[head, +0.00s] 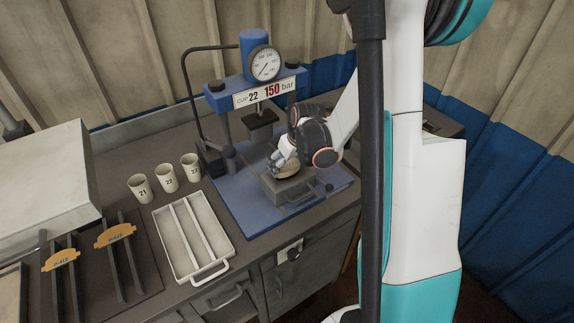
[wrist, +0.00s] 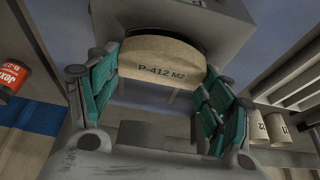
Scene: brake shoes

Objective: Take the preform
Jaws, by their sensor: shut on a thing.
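The preform (wrist: 163,57) is a tan curved piece marked "P-412 M2" in the wrist view. My gripper (wrist: 160,80) is shut on it, with teal fingers on its left and right sides. In the head view my gripper (head: 280,157) is low at the blue press, over the grey metal mould block (head: 295,195). A tan part of the preform (head: 288,170) shows below the fingers there. I cannot tell whether the preform touches the block.
The press (head: 245,90) has a gauge and a "CUP 22 150 bar" sign. Left of it are numbered cups (head: 166,178) and a slotted pale tray (head: 226,248). The press column and ram stand close behind my gripper.

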